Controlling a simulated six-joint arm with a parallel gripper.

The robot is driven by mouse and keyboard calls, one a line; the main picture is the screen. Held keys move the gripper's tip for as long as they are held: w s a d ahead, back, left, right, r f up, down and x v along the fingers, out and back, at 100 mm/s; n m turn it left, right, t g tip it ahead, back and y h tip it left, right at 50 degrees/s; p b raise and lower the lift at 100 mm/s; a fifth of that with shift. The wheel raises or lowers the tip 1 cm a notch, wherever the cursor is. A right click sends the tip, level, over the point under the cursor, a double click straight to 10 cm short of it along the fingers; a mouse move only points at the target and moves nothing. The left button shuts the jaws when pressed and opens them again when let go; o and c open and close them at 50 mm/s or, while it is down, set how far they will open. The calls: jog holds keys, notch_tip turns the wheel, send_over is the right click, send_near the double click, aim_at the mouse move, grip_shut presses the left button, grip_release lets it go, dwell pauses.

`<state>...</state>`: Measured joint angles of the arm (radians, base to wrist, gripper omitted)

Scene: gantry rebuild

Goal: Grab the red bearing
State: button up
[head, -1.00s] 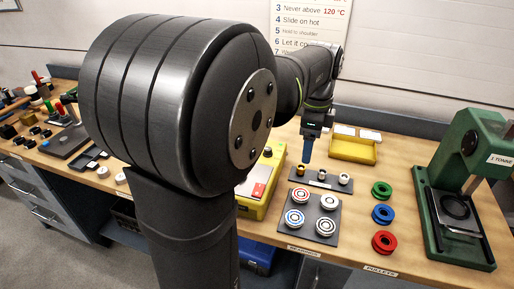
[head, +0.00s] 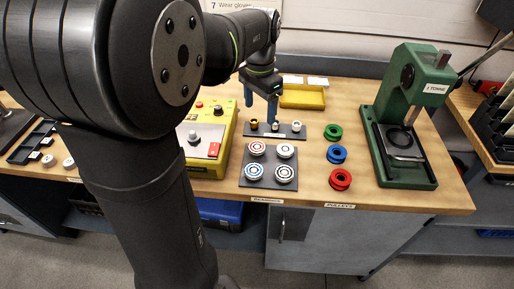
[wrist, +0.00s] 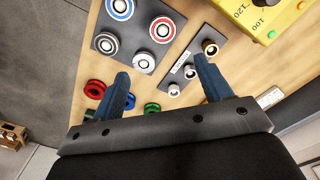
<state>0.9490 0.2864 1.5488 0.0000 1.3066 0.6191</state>
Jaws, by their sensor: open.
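The red bearing (head: 257,149), a pale disc with a red ring, lies at the back left of a dark plate (head: 270,164) with three other bearings. In the wrist view the red bearing (wrist: 162,29) is beyond the fingertips, above the gap between them in the picture. My gripper (head: 260,112) is open and empty, its two blue fingers pointing down behind the plate, near the rack of small parts. The gripper (wrist: 161,70) also shows in the wrist view with its fingers wide apart. Nothing hides the red bearing in either view.
The rack (head: 290,133) of small rings stands just behind the bearing plate. A yellow box (head: 207,128) with controls is to the left. Green, blue and red pulleys (head: 340,179) and a green press (head: 405,115) are to the right. A yellow tray (head: 303,97) is at the back.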

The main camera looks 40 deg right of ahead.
send_over(258, 145)
jog(key=f, duration=0.8)
jog(key=shift+s+a+f, duration=0.1)
jog(key=shift+s, duration=0.3)
jog(key=shift+w+f, duration=0.15)
jog(key=shift+f, duration=1.35)
jog(key=shift+w+f, duration=0.15)
jog(key=shift+f, duration=1.3)
jog(key=c, duration=1.1)
